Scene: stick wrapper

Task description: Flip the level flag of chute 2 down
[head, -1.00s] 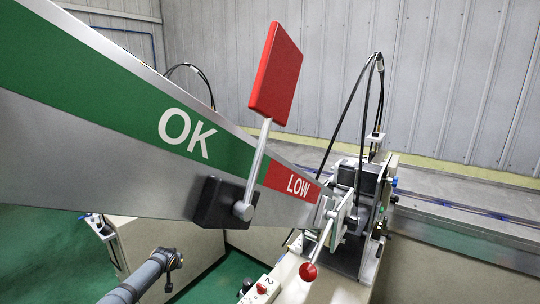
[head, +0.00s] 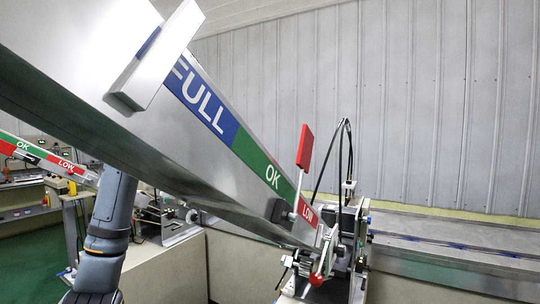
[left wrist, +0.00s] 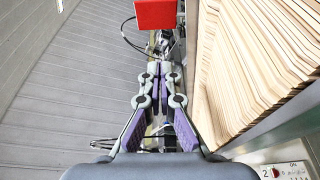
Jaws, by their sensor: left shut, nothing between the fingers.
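The red level flag (head: 305,147) stands up on a thin rod from a dark pivot block (head: 283,211) on the chute's side, near the OK and LOW labels. The sloping metal chute (head: 130,130) fills the upper left of the head view. In the left wrist view, the red flag (left wrist: 155,14) is at the top, just beyond and apart from the fingertips. My left gripper (left wrist: 162,70) is shut and empty, with the stick-filled chute to its right. In the head view only my left arm shows, and its gripper is hidden. My right gripper is not in view.
A white plate (head: 158,55) juts from the upper chute by the FULL label. A machine with a red-knobbed lever (head: 316,279) stands at the chute's lower end. Wooden sticks (left wrist: 250,70) fill the chute. A panel marked 2 (left wrist: 285,172) is at lower right. Another chute (head: 45,155) stands at left.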

